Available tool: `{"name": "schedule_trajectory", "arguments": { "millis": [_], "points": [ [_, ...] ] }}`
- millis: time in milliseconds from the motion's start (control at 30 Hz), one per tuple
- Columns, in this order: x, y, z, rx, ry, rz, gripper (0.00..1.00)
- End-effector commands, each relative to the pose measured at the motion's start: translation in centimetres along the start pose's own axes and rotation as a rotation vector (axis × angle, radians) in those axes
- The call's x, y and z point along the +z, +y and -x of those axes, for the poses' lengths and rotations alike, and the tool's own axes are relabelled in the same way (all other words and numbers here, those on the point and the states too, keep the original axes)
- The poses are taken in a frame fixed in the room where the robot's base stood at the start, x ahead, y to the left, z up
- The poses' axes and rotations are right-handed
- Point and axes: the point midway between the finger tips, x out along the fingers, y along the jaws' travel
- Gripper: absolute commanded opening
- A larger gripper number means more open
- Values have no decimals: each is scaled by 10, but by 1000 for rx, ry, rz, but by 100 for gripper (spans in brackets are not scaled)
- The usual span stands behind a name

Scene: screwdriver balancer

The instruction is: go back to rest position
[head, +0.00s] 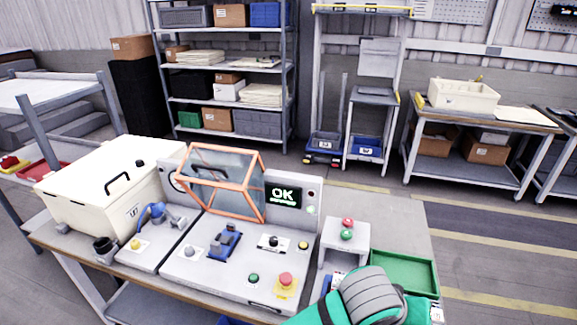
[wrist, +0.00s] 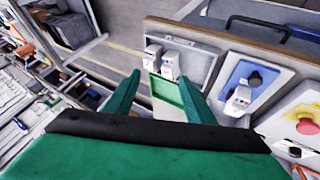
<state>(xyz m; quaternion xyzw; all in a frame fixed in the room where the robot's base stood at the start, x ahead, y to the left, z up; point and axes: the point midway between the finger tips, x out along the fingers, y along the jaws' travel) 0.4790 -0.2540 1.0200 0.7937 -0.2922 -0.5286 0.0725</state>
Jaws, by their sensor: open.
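My gripper (wrist: 159,80) shows in the wrist view with its two green fingers spread apart and nothing between them that it holds. Beyond the fingertips lies a green tray (wrist: 165,92) with small white items (wrist: 153,58) at it. In the head view my green and grey arm reaches in at the bottom right, in front of the table; the gripper's fingers cannot be made out there. The test station (head: 205,265) stands on the table, with an orange-framed clear guard (head: 222,180) and a display (head: 283,195) reading OK.
A green bin (head: 405,272) sits at the table's right, beside a small box with red and green buttons (head: 347,230). A cream case (head: 100,190) stands at the left. A red button (head: 286,280) is near the front. Shelves (head: 225,70) stand behind; floor lies open to the right.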

Motion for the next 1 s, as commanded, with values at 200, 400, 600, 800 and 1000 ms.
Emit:
{"name": "schedule_trajectory", "arguments": {
  "millis": [200,400,600,800,1000],
  "points": [
    [-22,52,-6,256,152,59,49],
    [-44,74,-2,427,316,133,49],
    [-60,72,3,530,485,227,49],
    [-63,50,4,560,652,328,49],
    [-50,12,0,517,805,421,49]
  ]
}}
